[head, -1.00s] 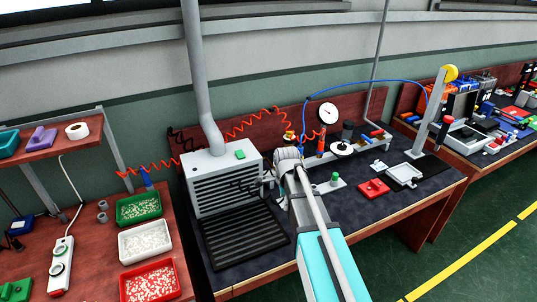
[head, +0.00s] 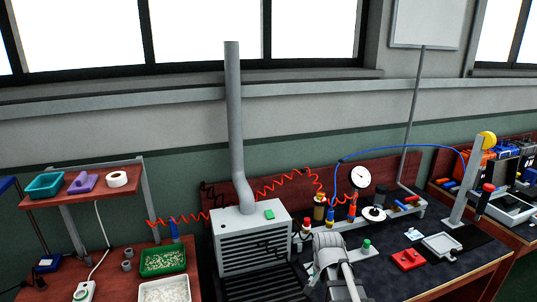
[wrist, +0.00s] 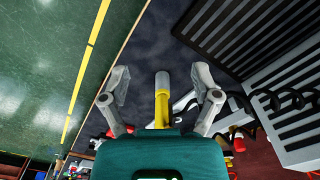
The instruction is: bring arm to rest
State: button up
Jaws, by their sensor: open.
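My gripper (wrist: 162,76) is in the wrist view, with its two grey fingers spread wide apart. A yellow cylinder with a grey end (wrist: 162,104) shows between the fingers. The fingers do not touch it, and I cannot tell its distance from them. In the head view my arm shows at the bottom middle, over the dark workbench top (head: 385,262); it hides my gripper there.
A grey vented box (head: 252,228) with a tall pipe (head: 234,120) stands left of my arm. A red block (head: 407,259) and a grey tray (head: 442,246) lie to its right. Open green floor (wrist: 45,60) lies beside the bench edge.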

jog(key=shift+s+d+n, duration=0.2)
jog(key=shift+s+n, duration=1.25)
jog(key=shift+n, duration=0.3)
jog(key=shift+s+d+n, duration=0.15)
jog(key=shift+s+n, duration=1.3)
jog(key=shift+n, duration=0.3)
